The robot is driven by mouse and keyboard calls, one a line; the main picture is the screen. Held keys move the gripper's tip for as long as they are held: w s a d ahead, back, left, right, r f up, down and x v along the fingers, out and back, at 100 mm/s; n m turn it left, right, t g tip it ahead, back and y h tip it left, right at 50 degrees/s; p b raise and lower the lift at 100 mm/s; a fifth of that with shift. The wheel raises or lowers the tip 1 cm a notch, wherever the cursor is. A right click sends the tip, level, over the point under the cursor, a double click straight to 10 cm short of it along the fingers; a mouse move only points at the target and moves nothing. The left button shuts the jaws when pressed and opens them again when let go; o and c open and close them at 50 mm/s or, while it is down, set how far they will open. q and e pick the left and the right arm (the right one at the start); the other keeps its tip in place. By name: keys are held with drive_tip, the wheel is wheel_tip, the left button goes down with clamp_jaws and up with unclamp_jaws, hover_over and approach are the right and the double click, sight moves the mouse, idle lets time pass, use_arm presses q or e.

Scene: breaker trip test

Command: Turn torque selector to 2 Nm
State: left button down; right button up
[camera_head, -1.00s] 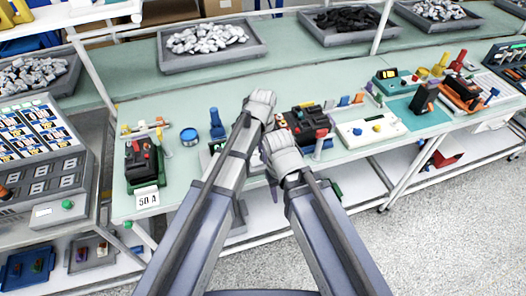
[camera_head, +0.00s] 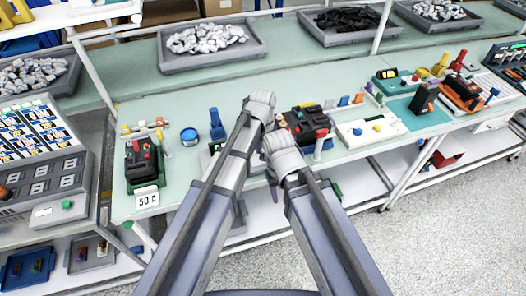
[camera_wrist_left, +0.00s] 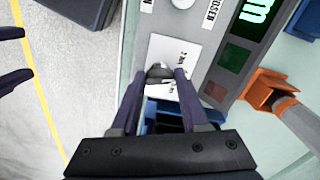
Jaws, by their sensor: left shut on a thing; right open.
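The torque selector (camera_wrist_left: 158,72) is a small dark knob on a white label plate (camera_wrist_left: 172,50) in the left wrist view. The plate is on a grey station with printed marks, partly covered. My left gripper (camera_wrist_left: 160,78) has its two dark fingers shut on the knob from both sides. In the head view my left gripper (camera_head: 261,104) is over the bench, its fingertips and the selector hidden by my arm. My right gripper (camera_head: 283,148) is just below it there. Its two fingers (camera_wrist_left: 12,58) stand apart and empty at the left edge of the left wrist view.
Beside the plate are a green-lit display (camera_wrist_left: 257,10), a green square (camera_wrist_left: 234,57) and a dark red square (camera_wrist_left: 215,90). An orange holder (camera_wrist_left: 266,87) is to the right.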

sight(263, 153)
use_arm(q)
drive_tip(key=n, duration=0.4)
drive_tip(key=shift+n, duration=0.7)
drive_tip(key=shift+c, duration=2)
unclamp_jaws()
drive_tip(key=shift+r, duration=0.1)
wheel_tip(263, 153, up, 8)
drive_tip(key=p, duration=0.8)
drive_tip(key=shift+f, duration=0.2)
